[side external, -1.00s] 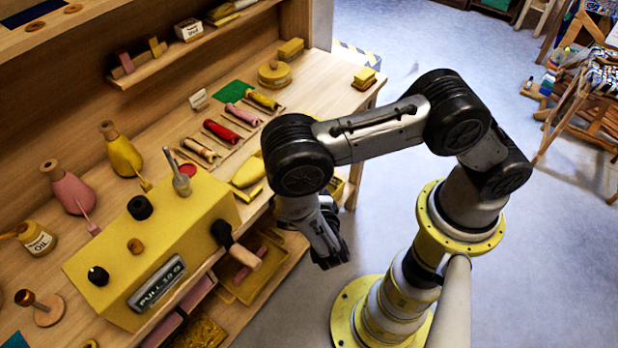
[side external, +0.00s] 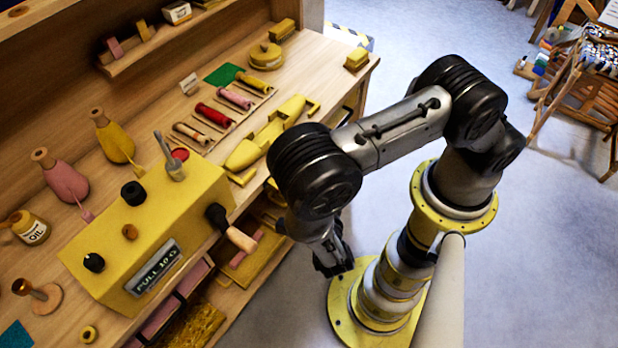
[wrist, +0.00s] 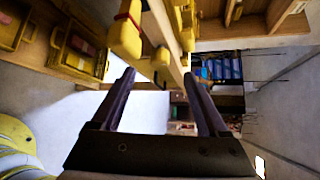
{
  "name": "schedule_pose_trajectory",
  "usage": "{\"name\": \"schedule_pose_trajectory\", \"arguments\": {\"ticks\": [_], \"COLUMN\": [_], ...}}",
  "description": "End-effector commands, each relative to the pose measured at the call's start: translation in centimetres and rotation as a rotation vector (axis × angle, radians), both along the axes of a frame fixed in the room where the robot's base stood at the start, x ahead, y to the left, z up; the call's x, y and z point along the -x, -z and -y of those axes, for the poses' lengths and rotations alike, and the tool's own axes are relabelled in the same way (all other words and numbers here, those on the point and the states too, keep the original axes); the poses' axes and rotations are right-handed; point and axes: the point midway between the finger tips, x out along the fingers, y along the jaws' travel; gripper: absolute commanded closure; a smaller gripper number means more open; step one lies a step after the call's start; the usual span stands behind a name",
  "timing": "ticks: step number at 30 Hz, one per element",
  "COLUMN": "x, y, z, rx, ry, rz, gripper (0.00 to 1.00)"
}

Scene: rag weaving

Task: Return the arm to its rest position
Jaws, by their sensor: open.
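My gripper (side external: 337,262) hangs low in front of the wooden workbench (side external: 310,78), pointing downward beside my yellow base. In the wrist view my gripper (wrist: 165,90) shows two dark fingers spread wide apart with nothing between them. It is open and empty, clear of the bench edge. My arm bends from the base up over to the left and down to the gripper. In the side external view the fingertips are small and dark, so their gap is hard to see there.
A yellow machine box (side external: 150,238) with a wooden-handled crank (side external: 240,238) stands at the bench's front edge. Several colored rolls (side external: 214,114) lie behind it. Open shelves (side external: 250,262) sit under the bench. A wooden loom frame (side external: 585,95) stands far right. Floor (side external: 540,260) at right is clear.

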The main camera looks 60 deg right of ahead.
Motion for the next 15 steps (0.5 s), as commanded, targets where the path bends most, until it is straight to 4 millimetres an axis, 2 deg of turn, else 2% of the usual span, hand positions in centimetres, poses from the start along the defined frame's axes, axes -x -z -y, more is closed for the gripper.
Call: {"name": "schedule_pose_trajectory", "arguments": {"ticks": [4,7,11,15], "x": [-0.1,-0.4,-0.7,0.0], "y": [-0.4,-1.9,-5.6,-10.2], "z": [0.1,0.7,2.3,5.0], "rx": [-0.021,-0.092,-0.274,-0.520], "ry": [0.025,0.113,0.347,0.681], "rz": [0.014,0.064,0.199,0.406], "gripper": [0.23,0.23,0.23,0.23]}}
